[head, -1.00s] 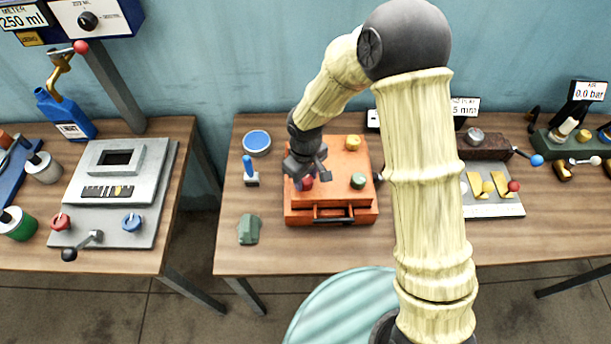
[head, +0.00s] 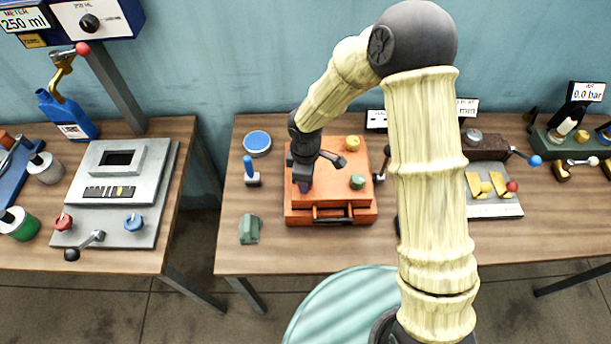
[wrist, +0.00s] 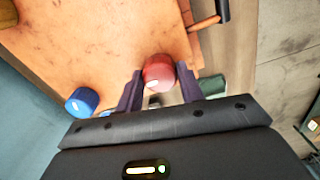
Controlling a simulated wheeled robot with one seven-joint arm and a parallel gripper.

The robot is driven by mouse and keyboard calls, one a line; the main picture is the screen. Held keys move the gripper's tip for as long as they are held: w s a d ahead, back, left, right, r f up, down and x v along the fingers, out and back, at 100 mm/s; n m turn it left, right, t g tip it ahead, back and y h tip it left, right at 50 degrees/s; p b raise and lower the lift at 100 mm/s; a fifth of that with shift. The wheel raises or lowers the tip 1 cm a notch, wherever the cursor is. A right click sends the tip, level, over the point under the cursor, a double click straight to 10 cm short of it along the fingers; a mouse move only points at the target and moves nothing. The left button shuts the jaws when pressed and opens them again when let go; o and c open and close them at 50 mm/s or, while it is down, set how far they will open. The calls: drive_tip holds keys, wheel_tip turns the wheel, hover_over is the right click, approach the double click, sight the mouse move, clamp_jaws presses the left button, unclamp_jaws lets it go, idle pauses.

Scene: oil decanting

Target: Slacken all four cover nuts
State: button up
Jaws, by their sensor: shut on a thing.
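An orange cover box (head: 330,203) sits on the middle table. A yellow nut (head: 353,143) is at its back right and a green nut (head: 357,181) at its front right. My gripper (head: 304,186) points down at the box's front left. In the wrist view my gripper (wrist: 159,80) is shut on the red nut (wrist: 158,73), with one finger on each side. The blue nut (wrist: 82,101) stands apart to the left in that view. My arm hides the red and blue nuts in the head view. How loose any nut is cannot be told.
A blue-handled tool (head: 250,172), a round blue-topped dish (head: 257,143) and a green block (head: 249,230) stand left of the box. A handle (head: 333,220) is on the box's front. The table front is clear.

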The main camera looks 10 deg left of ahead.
idle(0.3)
drive_tip(key=o, duration=1)
wheel_tip(320, 180, up, 18)
drive_tip(key=shift+f+b, duration=0.25)
drive_tip(key=shift+b, duration=0.65)
drive_tip(key=s+d+f+m+t, duration=0.1)
drive_tip(key=s+d+m, duration=0.1)
drive_tip(key=d+m, duration=0.4)
drive_tip(key=s+d+f+m, duration=0.1)
drive_tip(key=s+d+m, duration=0.2)
drive_tip(key=d+m, duration=0.3)
drive_tip(key=s+d+f+m+t, duration=0.1)
drive_tip(key=d+m, duration=0.5)
drive_tip(key=d, duration=0.7)
drive_tip(key=shift+s+d+f+m+t, duration=0.3)
drive_tip(key=shift+s, duration=0.35)
